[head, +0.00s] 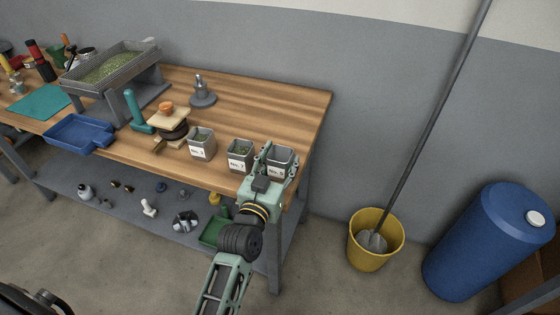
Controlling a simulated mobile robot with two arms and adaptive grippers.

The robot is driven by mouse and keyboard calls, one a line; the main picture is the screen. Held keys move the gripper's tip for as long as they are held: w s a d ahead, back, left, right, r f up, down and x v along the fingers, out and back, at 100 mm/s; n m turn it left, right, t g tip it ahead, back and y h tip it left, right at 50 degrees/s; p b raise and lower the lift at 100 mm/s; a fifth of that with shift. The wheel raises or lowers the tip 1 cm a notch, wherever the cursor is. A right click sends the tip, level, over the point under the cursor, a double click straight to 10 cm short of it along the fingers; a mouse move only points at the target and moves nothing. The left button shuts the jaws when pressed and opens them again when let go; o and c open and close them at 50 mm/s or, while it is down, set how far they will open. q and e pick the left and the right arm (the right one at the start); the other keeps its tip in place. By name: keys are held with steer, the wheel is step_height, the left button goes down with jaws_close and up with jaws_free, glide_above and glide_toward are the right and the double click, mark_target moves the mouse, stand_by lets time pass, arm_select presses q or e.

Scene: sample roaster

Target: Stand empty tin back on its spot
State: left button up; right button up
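Three square grey tins stand along the front right of the wooden bench. The right-hand tin (281,154) looks empty inside, and its label is partly hidden. The middle tin (240,154) and the left tin (202,143) have labels and greenish contents. My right gripper is not in view.
The wooden bench (290,104) ends just right of the tins. A tamper-like grey tool (202,93), a blue tray (79,134) and a sieve of green beans (110,68) are on it. A yellow bucket (372,255) and blue barrel (490,243) stand right.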

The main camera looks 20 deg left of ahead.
arm_select(q)
steer(key=o, duration=0.4)
steer(key=shift+r, duration=0.1)
steer(key=shift+s, duration=0.15)
steer(key=s+p, duration=0.2)
steer(key=s, duration=0.4)
steer(key=s+p, duration=0.2)
steer(key=s, duration=0.3)
steer(key=shift+s+a, duration=0.2)
steer(key=shift+s, duration=0.15)
